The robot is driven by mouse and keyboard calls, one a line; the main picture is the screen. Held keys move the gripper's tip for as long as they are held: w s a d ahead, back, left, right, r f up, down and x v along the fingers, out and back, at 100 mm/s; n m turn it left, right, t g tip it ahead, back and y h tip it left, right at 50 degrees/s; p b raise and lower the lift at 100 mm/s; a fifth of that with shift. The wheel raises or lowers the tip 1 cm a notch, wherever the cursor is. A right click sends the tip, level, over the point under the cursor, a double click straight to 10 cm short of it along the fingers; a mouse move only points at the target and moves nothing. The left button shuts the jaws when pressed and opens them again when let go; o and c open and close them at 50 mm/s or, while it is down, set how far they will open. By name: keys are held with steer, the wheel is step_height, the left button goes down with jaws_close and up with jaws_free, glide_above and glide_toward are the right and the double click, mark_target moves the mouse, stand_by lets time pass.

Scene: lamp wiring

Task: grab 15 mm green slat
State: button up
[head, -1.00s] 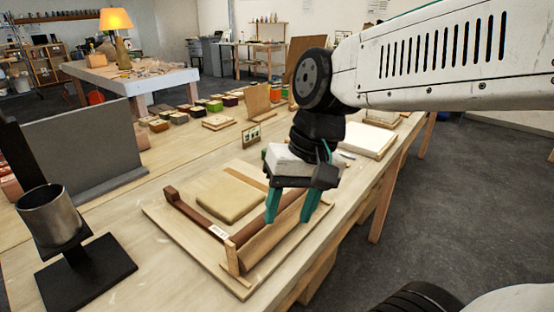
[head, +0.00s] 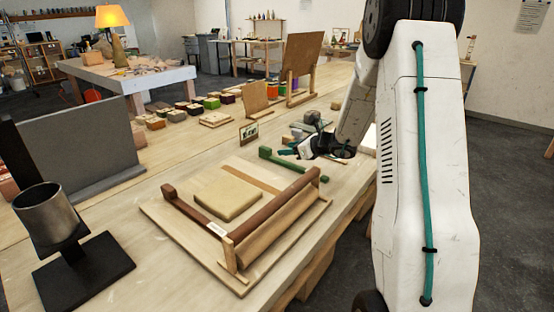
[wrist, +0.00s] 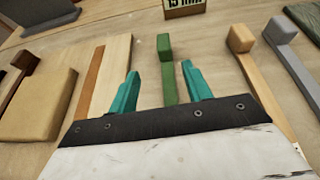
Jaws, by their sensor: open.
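The green slat (head: 288,165) lies on the workbench behind the wooden frame in the head view, with a raised block at its far end. In the wrist view the green slat (wrist: 167,80) runs away from me between the two teal fingers, its near end hidden by my gripper body. My gripper (wrist: 160,76) is open, one finger to each side of the slat, nothing held. In the head view my gripper (head: 288,146) is low over the bench just beyond the slat. A card reading 15 mm (wrist: 184,6) stands past the slat's far end.
A tan slat (wrist: 255,75) and a grey slat (wrist: 287,55) lie to the right of the green one in the wrist view. A board with a brown strip (wrist: 92,78) lies left. A wooden frame (head: 245,240) and a metal cup (head: 45,212) occupy the near bench.

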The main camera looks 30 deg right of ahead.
mark_target(271, 150)
steer(key=shift+w+f+m, duration=0.3)
steer(key=shift+w+f, duration=0.45)
steer(key=shift+w, duration=0.35)
steer(key=x, duration=0.5)
steer(key=shift+w+a, duration=0.15)
steer(key=shift+w, duration=0.05)
steer(key=shift+r, duration=0.1)
jaws_close()
